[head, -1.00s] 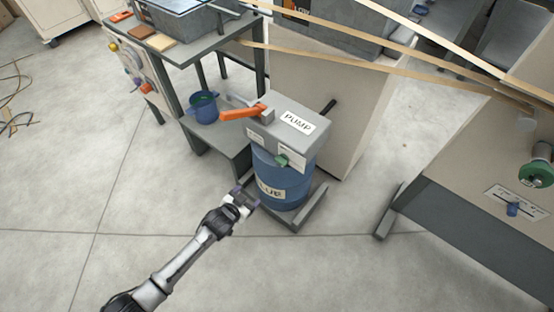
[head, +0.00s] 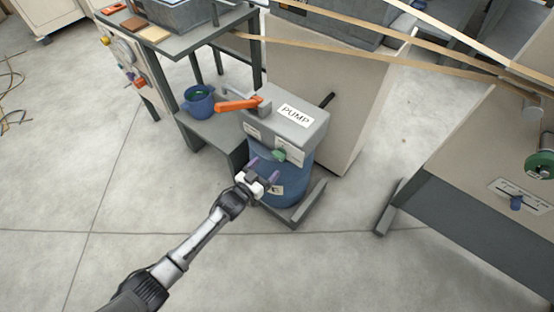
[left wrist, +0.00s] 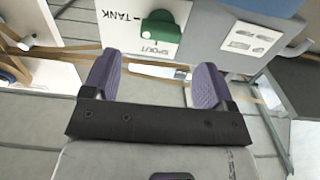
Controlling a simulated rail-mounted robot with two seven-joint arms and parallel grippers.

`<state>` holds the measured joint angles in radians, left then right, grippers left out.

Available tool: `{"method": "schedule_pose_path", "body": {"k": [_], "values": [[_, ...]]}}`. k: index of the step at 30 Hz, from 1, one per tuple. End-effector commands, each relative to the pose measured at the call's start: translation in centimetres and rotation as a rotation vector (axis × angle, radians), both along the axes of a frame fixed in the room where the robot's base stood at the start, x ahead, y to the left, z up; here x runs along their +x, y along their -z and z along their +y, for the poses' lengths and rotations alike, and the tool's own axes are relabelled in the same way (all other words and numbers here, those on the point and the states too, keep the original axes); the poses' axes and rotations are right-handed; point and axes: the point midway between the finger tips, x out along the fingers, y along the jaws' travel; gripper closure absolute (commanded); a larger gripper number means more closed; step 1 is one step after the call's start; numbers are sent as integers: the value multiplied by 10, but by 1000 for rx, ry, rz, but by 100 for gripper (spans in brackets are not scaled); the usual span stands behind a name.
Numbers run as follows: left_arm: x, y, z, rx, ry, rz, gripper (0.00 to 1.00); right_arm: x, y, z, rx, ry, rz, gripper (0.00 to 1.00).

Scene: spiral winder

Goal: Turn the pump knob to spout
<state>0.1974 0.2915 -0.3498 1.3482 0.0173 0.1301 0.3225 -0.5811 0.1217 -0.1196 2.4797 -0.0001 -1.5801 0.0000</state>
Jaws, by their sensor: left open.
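The green pump knob (head: 280,155) sits on a white label plate on the front of the grey pump box (head: 300,114), which is on top of a blue drum (head: 291,189). In the left wrist view the knob (left wrist: 160,28) shows beyond the fingertips, with the words TANK and SPOUT printed around it. I cannot tell for sure which word it points to. My left gripper (head: 264,171) is open and empty, just left of and below the knob, apart from it. Its purple fingers also show in the left wrist view (left wrist: 155,82). My right gripper is not in view.
A blue pot (head: 199,101) stands on the low shelf left of the pump. A grey bench (head: 440,215) with a blue knob is at the right. The floor in front is clear.

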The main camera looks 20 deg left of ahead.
Motion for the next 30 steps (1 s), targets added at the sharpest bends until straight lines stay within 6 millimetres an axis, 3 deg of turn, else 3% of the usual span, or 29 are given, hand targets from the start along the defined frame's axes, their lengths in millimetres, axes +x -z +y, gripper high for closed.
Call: {"method": "schedule_pose_path", "body": {"k": [6, 12, 27, 30], "values": [[35, 3, -11, 2, 0, -2, 21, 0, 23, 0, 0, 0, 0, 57], [55, 2, -17, 1, 1, 0, 21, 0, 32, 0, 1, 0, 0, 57], [64, 0, -20, 1, 0, 1, 21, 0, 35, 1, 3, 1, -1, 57], [64, 0, -20, 1, 0, 1, 30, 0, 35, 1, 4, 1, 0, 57]]}}
